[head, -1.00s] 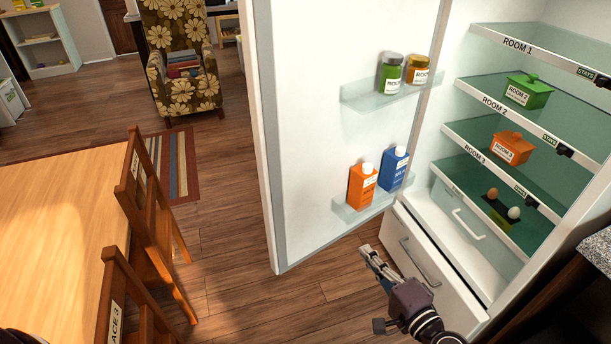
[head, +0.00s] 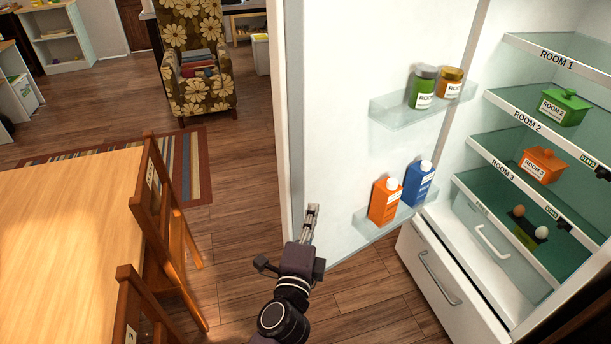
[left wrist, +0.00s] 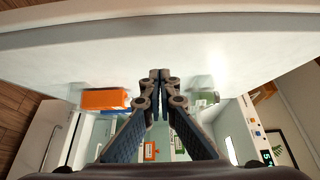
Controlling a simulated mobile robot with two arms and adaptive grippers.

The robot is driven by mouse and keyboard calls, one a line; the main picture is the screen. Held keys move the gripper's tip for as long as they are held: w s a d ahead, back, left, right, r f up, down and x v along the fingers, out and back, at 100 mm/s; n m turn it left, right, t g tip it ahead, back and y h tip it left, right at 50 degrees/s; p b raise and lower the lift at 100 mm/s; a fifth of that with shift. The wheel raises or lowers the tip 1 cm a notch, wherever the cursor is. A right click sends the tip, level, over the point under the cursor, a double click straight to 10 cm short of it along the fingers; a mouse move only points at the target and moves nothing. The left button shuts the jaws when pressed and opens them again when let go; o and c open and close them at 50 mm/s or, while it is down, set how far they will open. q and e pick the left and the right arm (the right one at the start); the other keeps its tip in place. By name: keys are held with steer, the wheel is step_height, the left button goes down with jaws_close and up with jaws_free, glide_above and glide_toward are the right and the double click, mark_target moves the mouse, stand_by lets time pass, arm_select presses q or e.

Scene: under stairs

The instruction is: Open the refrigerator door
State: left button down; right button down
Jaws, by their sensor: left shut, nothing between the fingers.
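The white refrigerator door (head: 340,120) stands open, swung out to the left, its inner face with two clear shelves toward me. The refrigerator's lit interior (head: 480,215) is exposed on the right. My left gripper (head: 312,210) is shut and empty, in front of the lower inner face near the door's free edge. In the left wrist view its fingertips (left wrist: 160,75) point at the white door panel (left wrist: 200,45), very close; I cannot tell whether they touch. The gripper hides part of the door's lower corner. My right gripper is not in view.
Door shelves hold a green jar (head: 422,88), a brown jar (head: 451,82), an orange carton (head: 384,202) and a blue carton (head: 419,184). A lower drawer (head: 445,275) juts out. A wooden table (head: 70,230) with chairs (head: 160,190) stands left; the floor between is open.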

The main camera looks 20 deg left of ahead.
arm_select(q)
steer(key=p, duration=0.2)
glide_toward(314, 168)
steer(key=w+d, duration=0.2)
steer(key=w, duration=0.2)
steer(key=a, duration=0.1)
steer(key=w+a, duration=0.1)
steer(key=shift+w+a+r, duration=0.15)
steer(key=shift+w+a, duration=0.15)
steer(key=shift+a, duration=0.1)
